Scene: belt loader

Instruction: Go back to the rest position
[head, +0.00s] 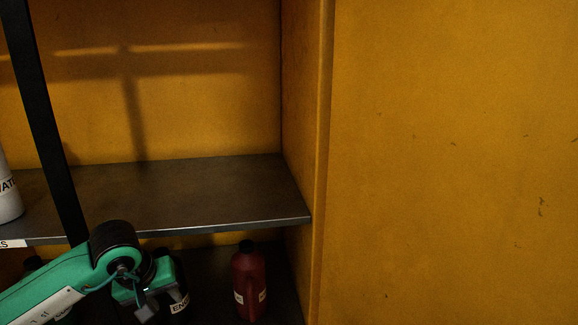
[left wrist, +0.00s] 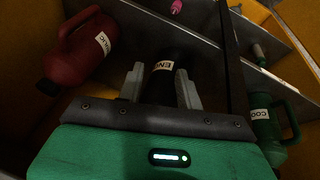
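My left gripper (head: 146,302) is at the front of the lower shelf in the head view, at the lower left. In the left wrist view its two grey fingers (left wrist: 160,88) stand apart, open. A black bottle with a white label starting "EN" (left wrist: 158,82) shows in the gap between them; I cannot tell whether the fingers touch it. In the head view the black bottle (head: 181,303) is partly hidden behind the gripper. My right gripper is not in view.
A dark red jug (head: 249,285) stands to the right on the lower shelf; a green bottle (left wrist: 265,125) is at the wrist view's right. The upper shelf (head: 190,195) overhangs, with a white bottle (head: 8,195) at its left. A black post (head: 45,120) and yellow wall (head: 450,160) flank the opening.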

